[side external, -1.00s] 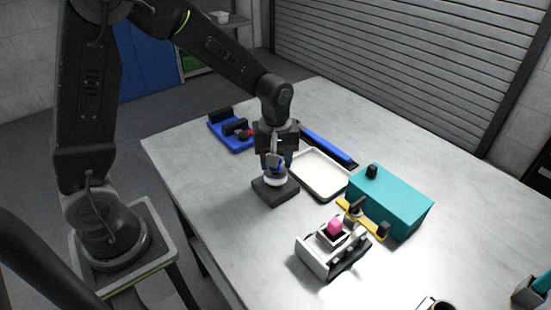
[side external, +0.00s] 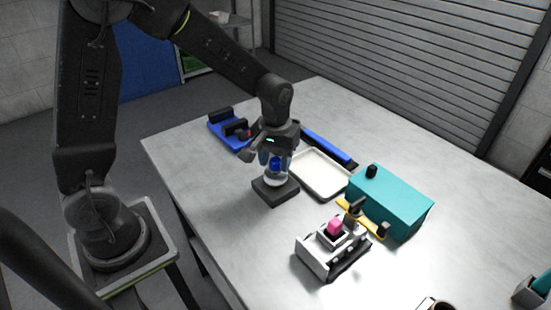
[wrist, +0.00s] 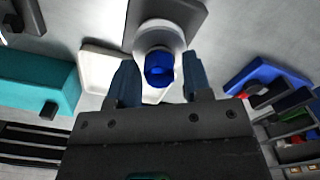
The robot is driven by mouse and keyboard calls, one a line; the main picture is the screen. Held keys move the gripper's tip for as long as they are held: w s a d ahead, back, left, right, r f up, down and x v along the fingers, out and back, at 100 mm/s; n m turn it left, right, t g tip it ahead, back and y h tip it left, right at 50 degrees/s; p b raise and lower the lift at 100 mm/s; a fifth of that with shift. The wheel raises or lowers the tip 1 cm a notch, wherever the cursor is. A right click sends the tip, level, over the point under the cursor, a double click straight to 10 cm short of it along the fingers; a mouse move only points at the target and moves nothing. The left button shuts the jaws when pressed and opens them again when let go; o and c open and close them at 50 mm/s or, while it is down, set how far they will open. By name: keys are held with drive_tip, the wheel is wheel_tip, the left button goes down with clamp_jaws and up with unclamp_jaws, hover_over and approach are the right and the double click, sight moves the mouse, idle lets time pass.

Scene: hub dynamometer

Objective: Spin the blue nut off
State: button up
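The blue nut (side external: 277,164) sits on top of a round white hub (side external: 276,181) on a dark square base (side external: 263,192). In the wrist view the nut (wrist: 160,68) shows between the two blue-grey fingers of my gripper (wrist: 159,82), with a clear gap on each side. My gripper (side external: 275,160) is open, pointing down over the hub, with its fingers on either side of the nut. Part of the hub (wrist: 152,37) is hidden behind the nut in the wrist view.
A white tray (side external: 337,190) lies right behind the hub. A blue holder (side external: 224,135) is at the back left. The table's front left is clear.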

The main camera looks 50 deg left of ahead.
sight(275, 159)
clamp_jaws()
drive_tip(key=n, duration=1.3)
drive_tip(key=shift+r, duration=3.1)
